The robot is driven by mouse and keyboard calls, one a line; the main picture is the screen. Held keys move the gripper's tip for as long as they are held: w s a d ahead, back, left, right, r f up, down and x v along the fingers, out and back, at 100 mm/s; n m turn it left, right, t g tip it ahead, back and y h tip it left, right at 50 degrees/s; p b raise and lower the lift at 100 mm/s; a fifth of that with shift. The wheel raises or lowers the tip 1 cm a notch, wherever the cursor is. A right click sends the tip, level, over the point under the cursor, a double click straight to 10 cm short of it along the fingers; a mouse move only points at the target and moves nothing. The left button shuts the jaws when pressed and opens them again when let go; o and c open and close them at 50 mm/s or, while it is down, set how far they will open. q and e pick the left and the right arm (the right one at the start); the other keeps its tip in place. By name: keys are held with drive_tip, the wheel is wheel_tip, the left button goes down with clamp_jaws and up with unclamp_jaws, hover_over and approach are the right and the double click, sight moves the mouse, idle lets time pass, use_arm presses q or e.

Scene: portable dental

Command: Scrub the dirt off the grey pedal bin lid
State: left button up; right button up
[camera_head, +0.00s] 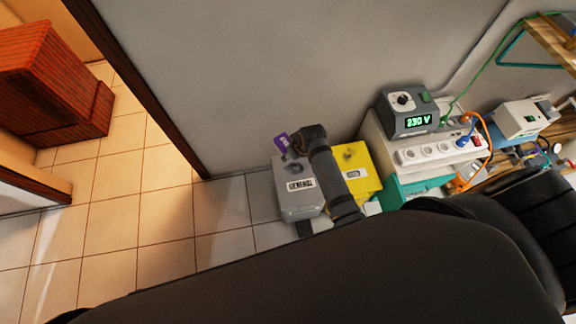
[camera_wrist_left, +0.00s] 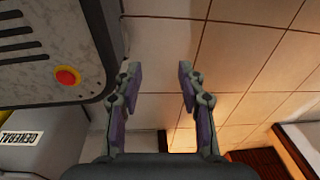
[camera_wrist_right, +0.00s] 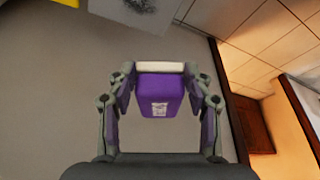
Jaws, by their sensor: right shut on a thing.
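The grey pedal bin (camera_head: 299,199) stands on the floor against the wall, with a white label on it. In the right wrist view, part of its grey lid (camera_wrist_right: 108,10) shows at the top edge, with a dark speckled dirt patch on it. My right gripper (camera_wrist_right: 159,88) is shut on a purple scrubber (camera_wrist_right: 160,94) with a whitish strip along its far edge. The scrubber (camera_head: 282,142) is near the bin's lid in the head view; I cannot tell whether it touches. My left gripper (camera_wrist_left: 157,75) is open and empty above the tiled floor.
A yellow bin (camera_head: 357,165) stands right of the grey one, partly behind my arm. Further right are a power strip (camera_head: 431,153), a 230 V unit (camera_head: 408,108) and cables. A wooden cabinet (camera_head: 48,85) stands at the left. Tiled floor (camera_head: 120,220) there is clear.

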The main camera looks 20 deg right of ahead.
use_arm(q)
wheel_tip(320, 180, down, 9)
drive_tip(key=w+b, duration=0.2)
drive_tip(key=b, duration=0.4)
drive_tip(key=shift+w+r+b, duration=0.15)
drive_tip(key=shift+w+b, duration=0.15)
drive_tip(key=shift+b, duration=0.05)
use_arm(e)
drive_tip(key=w+a+f+n, duration=0.1)
drive_tip(key=f+n, duration=0.1)
drive_tip(key=f, duration=0.6)
drive_tip(key=w+f+n+y, duration=0.1)
drive_tip(key=w+f+n, duration=0.1)
drive_tip(key=f, duration=0.7)
drive_tip(key=shift+a+n+g+y, duration=0.3)
drive_tip(key=shift+a, duration=0.05)
